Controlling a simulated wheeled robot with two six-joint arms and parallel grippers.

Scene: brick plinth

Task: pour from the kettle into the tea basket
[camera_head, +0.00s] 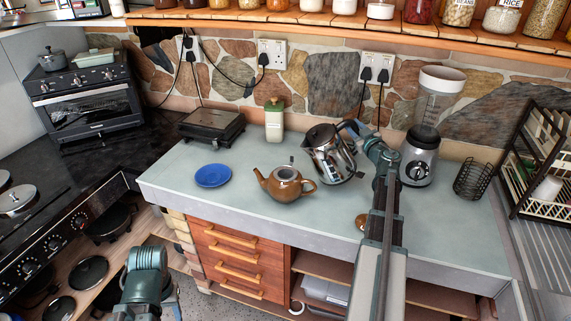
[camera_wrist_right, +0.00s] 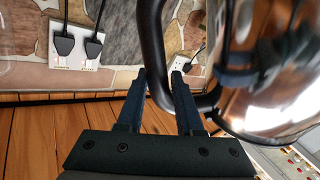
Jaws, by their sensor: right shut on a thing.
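The shiny steel kettle (camera_head: 328,153) is held up over the counter, tilted with its spout side toward the left. It also fills the right of the right wrist view (camera_wrist_right: 270,70). My right gripper (camera_head: 354,129) is shut on its dark handle (camera_wrist_right: 152,45), and the fingers close around the handle in the wrist view (camera_wrist_right: 160,78). The brown teapot (camera_head: 284,187) stands on the counter, left of and below the kettle. Its top is uncovered; a tea basket inside it is too small to make out. My left arm shows at the lower left, its gripper out of view.
A blue saucer (camera_head: 213,175) lies left of the teapot. A green-and-cream canister (camera_head: 274,122) and black grill (camera_head: 212,125) stand behind. A blender (camera_head: 419,158) and wire holder (camera_head: 472,179) stand to the right. A small brown object (camera_head: 361,221) lies near the front edge beside my right arm.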

